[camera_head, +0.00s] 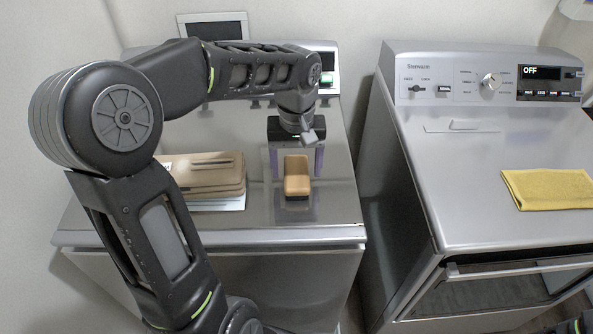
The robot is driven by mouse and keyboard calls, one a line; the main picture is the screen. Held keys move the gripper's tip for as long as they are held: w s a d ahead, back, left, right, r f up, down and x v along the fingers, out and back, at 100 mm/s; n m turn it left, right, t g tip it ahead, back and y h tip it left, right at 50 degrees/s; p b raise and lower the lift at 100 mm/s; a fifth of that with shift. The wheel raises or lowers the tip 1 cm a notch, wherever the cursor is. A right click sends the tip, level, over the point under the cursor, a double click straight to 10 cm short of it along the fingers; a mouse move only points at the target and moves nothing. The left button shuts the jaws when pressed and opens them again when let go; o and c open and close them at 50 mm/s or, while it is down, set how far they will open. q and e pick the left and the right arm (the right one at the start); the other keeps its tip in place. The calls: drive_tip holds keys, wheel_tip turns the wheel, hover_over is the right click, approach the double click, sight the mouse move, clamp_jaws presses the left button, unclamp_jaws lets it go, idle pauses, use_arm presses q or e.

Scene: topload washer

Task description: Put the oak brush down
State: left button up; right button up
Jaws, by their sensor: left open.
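The oak brush (297,176), a small tan block with a dark underside, is on the shiny top of the left washer (335,205), right of its middle. My left gripper (296,168) is over it from behind, its jaws open, with one finger on each side of the brush and a gap visible. The fingers look apart from the brush's sides. My right gripper cannot be made out; only a small dark part shows at the bottom right corner.
A stack of brown flat boxes or folders (205,172) lies left of the brush, partly behind my left arm. A second appliance (470,190) stands at the right, across a narrow gap, with a folded yellow cloth (548,189) on top. The washer top right of the brush is clear.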

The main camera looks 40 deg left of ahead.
sight(296, 171)
use_arm(q)
wheel_tip(296, 171, up, 10)
drive_tip(key=shift+r, duration=0.15)
idle(1.0)
